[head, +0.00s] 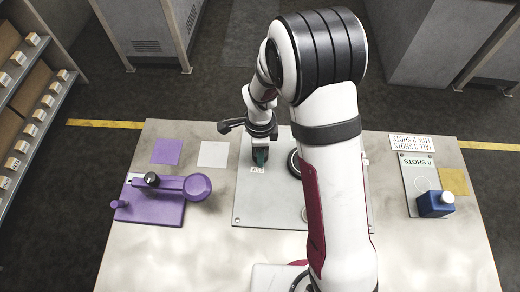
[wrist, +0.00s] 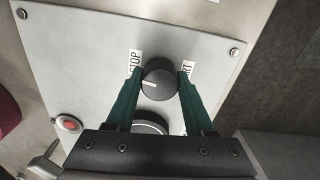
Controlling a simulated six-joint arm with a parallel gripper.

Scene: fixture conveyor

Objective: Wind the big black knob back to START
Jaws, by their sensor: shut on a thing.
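The black knob (wrist: 160,86) stands on a pale grey panel (wrist: 85,50) and shows a white pointer line on its face. The line points to the left in the wrist view, toward the side of the STOP label (wrist: 135,62). The label on the right (wrist: 188,69) is partly covered, with only "RT" readable. My gripper (wrist: 160,75) has its green fingers shut on the knob's two sides. In the head view my gripper (head: 260,157) is at the panel's upper left, and it hides the knob there.
A round dial (wrist: 150,128) sits close by, mostly behind my gripper body. A red button (wrist: 68,123) is on the panel. A purple fixture (head: 150,208) stands left on the table; a blue block (head: 432,206) stands right. My arm covers the panel's right part.

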